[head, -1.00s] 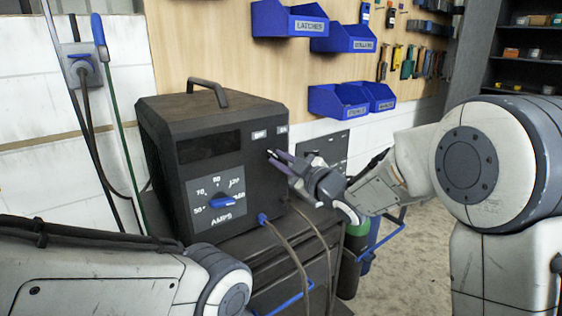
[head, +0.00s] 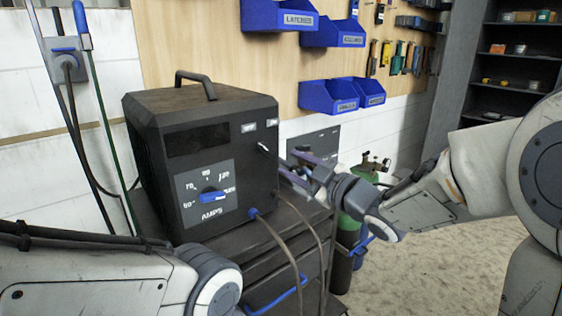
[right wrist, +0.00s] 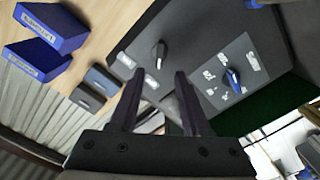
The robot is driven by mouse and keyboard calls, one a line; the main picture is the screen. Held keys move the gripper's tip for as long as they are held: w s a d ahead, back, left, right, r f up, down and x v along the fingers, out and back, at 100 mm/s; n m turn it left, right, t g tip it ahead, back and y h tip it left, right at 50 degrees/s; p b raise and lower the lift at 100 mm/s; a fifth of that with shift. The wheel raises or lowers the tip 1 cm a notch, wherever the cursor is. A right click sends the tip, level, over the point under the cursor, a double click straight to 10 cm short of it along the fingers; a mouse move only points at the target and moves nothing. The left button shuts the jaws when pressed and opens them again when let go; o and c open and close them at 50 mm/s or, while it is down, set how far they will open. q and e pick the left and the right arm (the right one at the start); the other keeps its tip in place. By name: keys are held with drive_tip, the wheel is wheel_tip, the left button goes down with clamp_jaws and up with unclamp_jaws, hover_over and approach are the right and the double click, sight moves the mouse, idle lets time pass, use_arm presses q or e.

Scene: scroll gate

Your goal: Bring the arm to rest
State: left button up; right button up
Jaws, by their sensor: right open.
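My right gripper (head: 298,170) is open and empty, just right of the front face of the black welding machine (head: 165,185). In the right wrist view its two dark fingers (right wrist: 160,78) stand apart with nothing between them. A small toggle switch (head: 263,147) sits on the machine's upper right front; it also shows in the right wrist view (right wrist: 158,55), apart from the fingers. The blue amps knob (head: 212,197) is on the dial plate and also shows in the right wrist view (right wrist: 232,80). Of my left arm only links show at lower left; its gripper is out of view.
The machine stands on a dark cart (head: 310,212) with cables hanging in front. A green gas cylinder (head: 351,230) stands beside the cart. Blue bins (head: 328,97) hang on the wooden wall panel. Bare floor (head: 440,270) lies open at the lower right.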

drive_tip(key=shift+v, duration=0.95)
drive_tip(key=shift+a, duration=0.1)
